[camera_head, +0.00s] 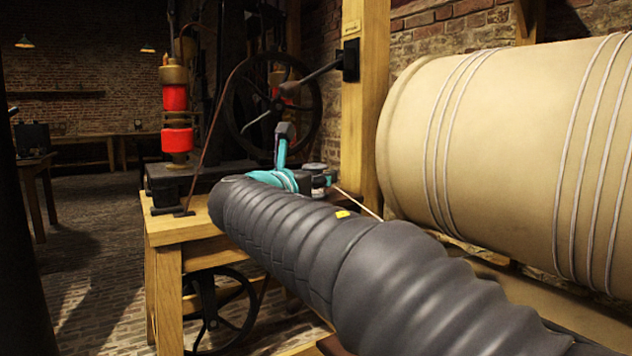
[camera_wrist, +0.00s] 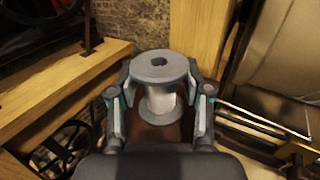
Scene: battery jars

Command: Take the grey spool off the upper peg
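The grey spool (camera_wrist: 160,67) sits between the two fingers of my gripper (camera_wrist: 160,85) in the wrist view. The fingers lie against its sides, and its flange with the open centre hole faces up in that picture. No peg shows through the hole. In the head view the spool (camera_head: 314,168) is a small grey disc at my gripper (camera_head: 322,180), partly hidden by my arm. The upper peg (camera_head: 318,76) slants down-left from a black plate (camera_head: 350,60) on the wooden post. It looks bare and apart from the spool.
The wooden post (camera_head: 366,110) stands just behind my gripper. A large cream drum (camera_head: 500,150) fills the right side. A wooden bench (camera_head: 180,230) with a red-banded machine (camera_head: 175,110) stands left. A spoked wheel (camera_head: 245,105) is behind my arm.

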